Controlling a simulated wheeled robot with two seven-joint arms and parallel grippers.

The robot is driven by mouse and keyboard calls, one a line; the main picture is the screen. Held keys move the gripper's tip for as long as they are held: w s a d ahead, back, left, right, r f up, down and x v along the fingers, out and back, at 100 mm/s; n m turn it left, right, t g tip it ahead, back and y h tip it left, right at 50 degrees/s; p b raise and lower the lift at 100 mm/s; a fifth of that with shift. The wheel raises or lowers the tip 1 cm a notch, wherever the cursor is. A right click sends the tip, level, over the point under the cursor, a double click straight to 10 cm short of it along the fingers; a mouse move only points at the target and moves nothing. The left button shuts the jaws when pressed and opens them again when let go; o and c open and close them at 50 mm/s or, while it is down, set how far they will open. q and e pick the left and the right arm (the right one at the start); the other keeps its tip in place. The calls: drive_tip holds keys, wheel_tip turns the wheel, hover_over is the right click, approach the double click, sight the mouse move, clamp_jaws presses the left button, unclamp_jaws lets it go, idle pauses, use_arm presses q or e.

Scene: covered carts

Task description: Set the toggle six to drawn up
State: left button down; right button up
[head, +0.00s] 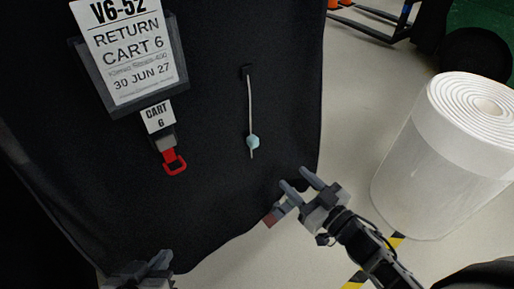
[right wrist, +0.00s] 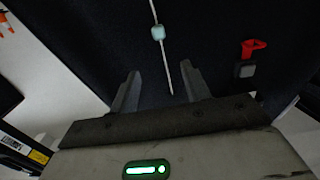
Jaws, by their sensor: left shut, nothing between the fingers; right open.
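The light blue toggle (head: 253,141) sits low on a thin pale cord (head: 249,100) that hangs from a dark anchor on the black cover of cart 6 (head: 215,200). A short cord tail shows below the toggle. My right gripper (head: 295,178) is open and empty, below and to the right of the toggle, apart from it. In the right wrist view the toggle (right wrist: 158,33) is beyond the open fingertips (right wrist: 161,80), and the cord's tail end points down between them. My left gripper (head: 150,264) is shut and empty at the bottom left, partly cut off by the frame edge.
A label sheet (head: 125,50) reading RETURN CART 6 hangs on the cover. A large white roll (head: 440,155) stands at the right. Bare floor shows between roll and cart.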

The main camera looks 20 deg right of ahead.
sight(256, 142)
drive_tip(key=b+x, duration=0.1)
drive_tip(key=x, duration=0.6)
drive_tip(key=b+x, duration=0.1)
drive_tip(key=x, duration=0.6)
drive_tip(key=shift+w+a+f, duration=0.1)
drive_tip(key=shift+w+f, duration=0.1)
drive_tip(key=shift+w, duration=0.05)
drive_tip(key=shift+w+a, duration=0.25)
drive_tip(key=shift+w, duration=0.4)
use_arm(q)
drive_tip(key=f, duration=0.1)
drive_tip(key=w+d+f, duration=0.1)
drive_tip(key=shift+f, duration=0.35)
use_arm(e)
drive_tip(key=shift+r, duration=0.1)
use_arm(q)
drive_tip(key=shift+r, duration=0.1)
use_arm(e)
drive_tip(key=shift+c, duration=0.4)
